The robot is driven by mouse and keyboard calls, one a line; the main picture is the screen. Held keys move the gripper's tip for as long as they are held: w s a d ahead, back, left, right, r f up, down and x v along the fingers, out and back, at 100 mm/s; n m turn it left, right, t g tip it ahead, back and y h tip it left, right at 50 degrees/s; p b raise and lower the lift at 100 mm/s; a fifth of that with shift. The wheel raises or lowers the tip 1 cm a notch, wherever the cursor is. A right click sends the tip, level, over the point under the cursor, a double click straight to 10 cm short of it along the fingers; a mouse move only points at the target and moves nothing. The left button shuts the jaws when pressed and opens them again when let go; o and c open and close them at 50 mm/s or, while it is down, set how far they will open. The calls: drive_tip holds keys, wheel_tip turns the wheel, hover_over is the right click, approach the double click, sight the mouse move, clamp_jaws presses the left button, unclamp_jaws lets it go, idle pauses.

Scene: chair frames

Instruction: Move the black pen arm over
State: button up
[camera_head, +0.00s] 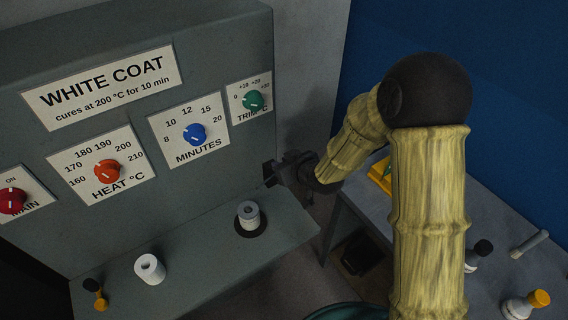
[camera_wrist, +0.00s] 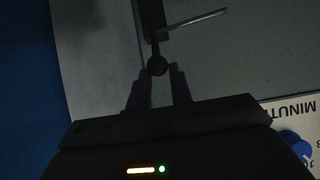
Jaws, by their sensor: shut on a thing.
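The black pen arm (camera_wrist: 154,42) shows in the wrist view as a dark bar with a round black knob at its near end. A thin pale rod (camera_wrist: 193,21) crosses its upper part at a slant. My gripper (camera_wrist: 158,82) has its two fingers on either side of the knob and is shut on it. In the head view my gripper (camera_head: 272,174) is at the right edge of the grey cabinet front (camera_head: 225,145), below the TRIM dial. There the pen arm is too dark and too covered by the gripper to make out.
The cabinet carries a red MAIN dial (camera_head: 12,201), orange HEAT dial (camera_head: 107,172), blue MINUTES dial (camera_head: 194,134) and green TRIM dial (camera_head: 253,100). White cylinders (camera_head: 150,268) (camera_head: 249,214) stand on its ledge (camera_head: 200,265). A grey table (camera_head: 490,220) with small items stands right.

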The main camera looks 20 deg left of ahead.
drive_tip(key=shift+w+r, duration=0.1)
drive_tip(key=shift+w+a+r, duration=0.1)
drive_tip(key=shift+a+r, duration=0.05)
drive_tip(key=shift+a, duration=0.05)
drive_tip(key=shift+w+a+r, duration=0.1)
drive_tip(key=shift+w+a, duration=0.15)
drive_tip(key=shift+a, duration=0.05)
clamp_jaws()
drive_tip(key=shift+w+a+r, duration=0.25)
drive_tip(key=shift+w+a, duration=0.2)
